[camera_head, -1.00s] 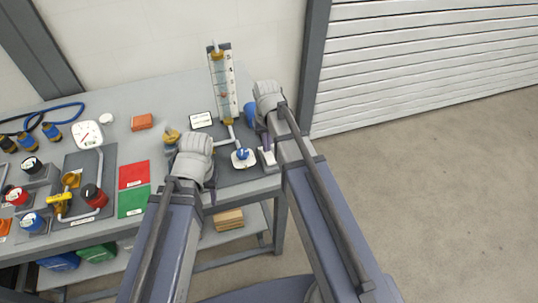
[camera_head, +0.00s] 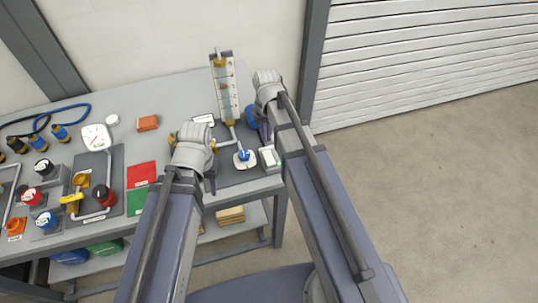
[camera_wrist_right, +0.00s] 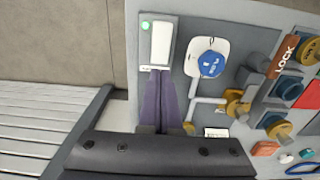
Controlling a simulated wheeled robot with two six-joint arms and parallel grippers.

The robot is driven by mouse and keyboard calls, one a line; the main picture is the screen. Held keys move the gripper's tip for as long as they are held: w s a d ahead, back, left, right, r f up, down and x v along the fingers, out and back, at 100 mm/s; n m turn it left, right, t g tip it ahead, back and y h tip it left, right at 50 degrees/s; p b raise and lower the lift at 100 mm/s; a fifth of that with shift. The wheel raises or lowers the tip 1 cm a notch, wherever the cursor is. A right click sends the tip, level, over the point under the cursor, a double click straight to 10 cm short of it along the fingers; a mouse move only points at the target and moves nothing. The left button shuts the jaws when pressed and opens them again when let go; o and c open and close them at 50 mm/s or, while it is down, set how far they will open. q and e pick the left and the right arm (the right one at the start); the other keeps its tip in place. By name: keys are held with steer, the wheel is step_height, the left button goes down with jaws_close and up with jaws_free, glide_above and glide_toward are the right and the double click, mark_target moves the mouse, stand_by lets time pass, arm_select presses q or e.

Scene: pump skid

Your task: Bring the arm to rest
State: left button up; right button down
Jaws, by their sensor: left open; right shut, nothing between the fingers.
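My left gripper (camera_head: 211,184) hangs over the bench front, beside the flow-gauge panel. Its fingers are mostly hidden behind its own wrist, and nothing shows held in it. My right gripper (camera_head: 264,130) is over the panel's right side, partly hidden by its wrist. In the right wrist view its purple fingers (camera_wrist_right: 160,100) are shut together and empty. Their tips appear close to a small white box with a green light (camera_wrist_right: 158,45). I cannot tell whether they touch it. The box also shows in the head view (camera_head: 270,158).
The bench (camera_head: 180,90) holds a tall gauge (camera_head: 226,90), a blue knob on a white plate (camera_head: 244,156), a round dial (camera_head: 96,137), an orange block (camera_head: 148,122), red and green mats, valves and hoses. Open floor (camera_head: 440,190) lies to the right, before a shutter.

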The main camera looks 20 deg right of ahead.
steer(key=s+a+n+h, duration=0.1)
steer(key=s+a+n, duration=0.2)
steer(key=s+a, duration=0.7)
steer(key=s, duration=0.4)
steer(key=shift+s+a, duration=0.15)
steer(key=shift+a, duration=0.1)
